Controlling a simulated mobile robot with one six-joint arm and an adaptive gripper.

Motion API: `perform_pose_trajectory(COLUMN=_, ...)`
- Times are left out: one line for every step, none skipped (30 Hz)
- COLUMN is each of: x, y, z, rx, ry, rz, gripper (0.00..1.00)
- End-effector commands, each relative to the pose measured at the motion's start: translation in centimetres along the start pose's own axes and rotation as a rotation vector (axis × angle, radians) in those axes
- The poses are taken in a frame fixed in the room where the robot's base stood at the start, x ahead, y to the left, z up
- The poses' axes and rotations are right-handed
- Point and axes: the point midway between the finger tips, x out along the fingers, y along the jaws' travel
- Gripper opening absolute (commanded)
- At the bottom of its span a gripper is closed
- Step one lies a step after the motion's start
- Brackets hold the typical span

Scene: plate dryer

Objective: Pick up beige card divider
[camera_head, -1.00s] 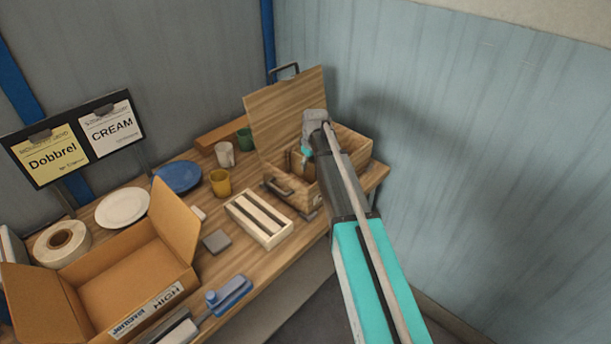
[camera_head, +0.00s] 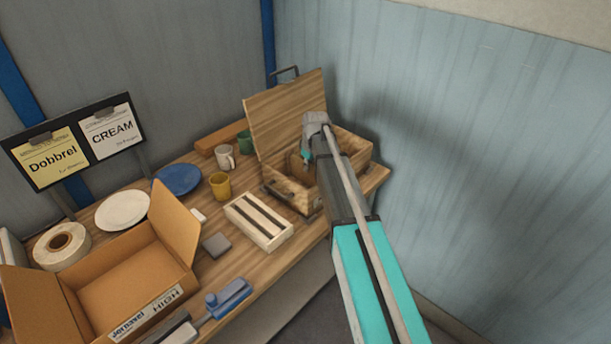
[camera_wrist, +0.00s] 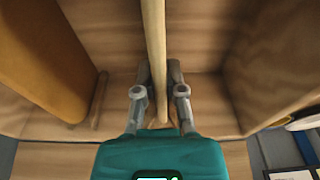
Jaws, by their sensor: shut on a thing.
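The wooden box (camera_head: 290,198) stands at the right end of the workbench with its lid (camera_head: 285,115) raised. My gripper (camera_wrist: 160,72) is over or inside the box, with its fingers pointing down. In the wrist view the fingers close on both sides of a thin beige divider (camera_wrist: 154,35), seen edge-on, which runs between them. The box floor and walls show around it. In the head view my arm and gripper (camera_head: 306,156) cover part of the box, and the divider cannot be clearly made out there.
An orange-brown piece (camera_wrist: 45,55) stands left of the fingers in the wrist view. Left of the box are a slatted tray (camera_head: 258,222), a yellow mug (camera_head: 220,186), a white mug (camera_head: 225,156) and an open cardboard box (camera_head: 125,275). The wall is close on the right.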

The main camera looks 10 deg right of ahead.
Motion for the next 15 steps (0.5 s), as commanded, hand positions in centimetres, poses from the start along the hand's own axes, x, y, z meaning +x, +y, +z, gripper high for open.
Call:
perform_pose_trajectory(x=0.00, y=0.00, z=-0.01, rx=0.000, ry=0.000, rz=0.000, gripper=0.00)
perform_pose_trajectory(x=0.00, y=0.00, z=-0.01, rx=0.000, ry=0.000, rz=0.000, gripper=0.00)
perform_pose_trajectory(x=0.00, y=0.00, z=-0.01, rx=0.000, ry=0.000, rz=0.000, gripper=0.00)
perform_pose_trajectory(x=0.00, y=0.00, z=-0.01, rx=0.000, ry=0.000, rz=0.000, gripper=0.00)
perform_pose_trajectory(x=0.00, y=-0.01, z=-0.01, rx=0.000, ry=0.000, rz=0.000, gripper=0.00)
perform_pose_trajectory(x=0.00, y=-0.01, z=-0.01, rx=0.000, ry=0.000, rz=0.000, gripper=0.00)
perform_pose_trajectory(x=0.00, y=-0.01, z=-0.02, rx=0.000, ry=0.000, rz=0.000, gripper=0.00)
perform_pose_trajectory(x=-0.01, y=-0.01, z=-0.02, rx=0.000, ry=0.000, rz=0.000, gripper=0.00)
perform_pose_trajectory(x=-0.03, y=-0.02, z=-0.02, rx=0.000, ry=0.000, rz=0.000, gripper=0.00)
perform_pose_trajectory(x=-0.05, y=-0.02, z=-0.02, rx=0.000, ry=0.000, rz=0.000, gripper=0.00)
perform_pose_trajectory(x=-0.09, y=-0.02, z=-0.04, rx=0.000, ry=0.000, rz=0.000, gripper=0.00)
perform_pose_trajectory(x=-0.16, y=-0.02, z=-0.05, rx=0.000, ry=0.000, rz=0.000, gripper=0.00)
perform_pose_trajectory(x=-0.22, y=-0.02, z=-0.06, rx=0.000, ry=0.000, rz=0.000, gripper=0.00)
perform_pose_trajectory(x=-0.30, y=-0.02, z=-0.07, rx=0.000, ry=0.000, rz=0.000, gripper=0.00)
perform_pose_trajectory(x=-0.43, y=-0.03, z=-0.09, rx=0.000, ry=0.000, rz=0.000, gripper=0.00)
